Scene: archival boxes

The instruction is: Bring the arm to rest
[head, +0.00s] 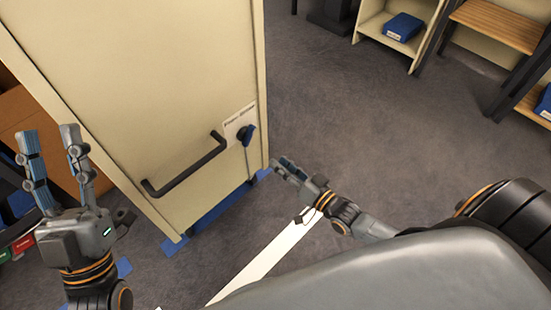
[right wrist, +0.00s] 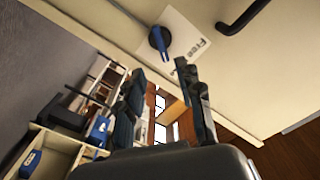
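My left gripper (head: 52,142) is at the left of the head view, fingers up and apart, with nothing between them. It is in front of the left edge of a tall cream cabinet panel (head: 160,90). My right gripper (head: 284,166) is beside the panel's lower right edge, low over the floor. The right wrist view shows its two dark fingers (right wrist: 158,78) apart and empty. A blue knob (head: 248,134) on a white label sits on the panel, close to the right gripper; the knob also shows in the right wrist view (right wrist: 160,40). The fingers look clear of the knob.
A black bar handle (head: 187,168) sticks out from the panel. Blue tape (head: 222,208) and a white strip (head: 265,255) lie on the grey carpet. Shelving with a blue box (head: 403,27) stands at the back right. The carpet (head: 360,110) between is clear.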

